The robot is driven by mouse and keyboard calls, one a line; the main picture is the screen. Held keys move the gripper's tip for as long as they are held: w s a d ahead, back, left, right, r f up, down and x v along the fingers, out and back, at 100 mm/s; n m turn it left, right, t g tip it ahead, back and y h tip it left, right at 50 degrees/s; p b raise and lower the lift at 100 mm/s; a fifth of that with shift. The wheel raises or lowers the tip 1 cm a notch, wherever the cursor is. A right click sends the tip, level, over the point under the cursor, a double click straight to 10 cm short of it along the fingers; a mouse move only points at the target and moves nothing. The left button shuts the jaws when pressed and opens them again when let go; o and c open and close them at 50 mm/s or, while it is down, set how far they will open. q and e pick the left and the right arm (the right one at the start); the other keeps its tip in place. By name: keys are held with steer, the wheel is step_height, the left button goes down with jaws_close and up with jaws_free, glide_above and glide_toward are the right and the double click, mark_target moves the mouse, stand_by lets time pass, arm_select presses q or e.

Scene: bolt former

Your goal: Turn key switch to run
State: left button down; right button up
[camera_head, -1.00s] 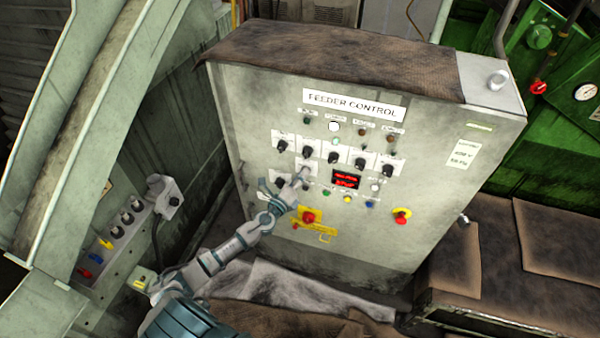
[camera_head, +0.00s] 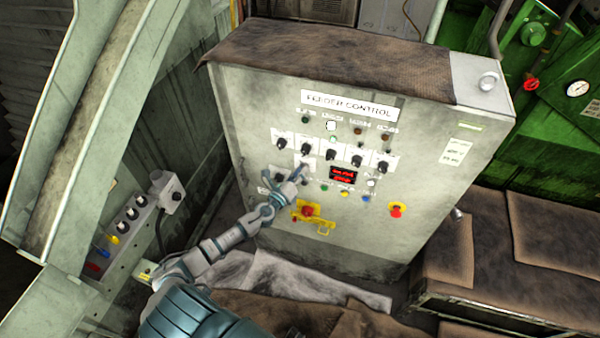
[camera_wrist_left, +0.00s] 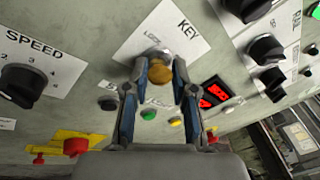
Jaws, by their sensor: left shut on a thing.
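My left gripper (camera_wrist_left: 160,76) is shut on the key, with one blue-grey finger on each side. In the head view my left gripper (camera_head: 298,174) reaches from the lower left to the feeder control cabinet (camera_head: 410,115), at the white key plate (camera_head: 305,160) below the row of black knobs. The fingers hide most of the key there, and I cannot tell which position it points to. My right gripper is not in view.
Black knobs (camera_head: 331,154) and a red display (camera_head: 343,173) surround the key. Coloured buttons (camera_head: 345,194) and a red emergency knob on yellow (camera_head: 308,211) lie below it. A SPEED knob (camera_wrist_left: 22,84) is to the left in the wrist view. A grey switch box (camera_head: 130,215) stands at left.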

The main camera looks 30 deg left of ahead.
arm_select(q)
steer(key=shift+s+d+f, duration=0.15)
steer(key=shift+f, duration=0.3)
steer(key=c, duration=1.1)
jaws_free()
steer(key=shift+c, duration=0.2)
steer(key=shift+o, duration=1.1)
steer(key=shift+w, duration=0.3)
steer(key=shift+r, duration=0.15)
steer(key=s, duration=1.2)
steer(key=shift+a, duration=0.45)
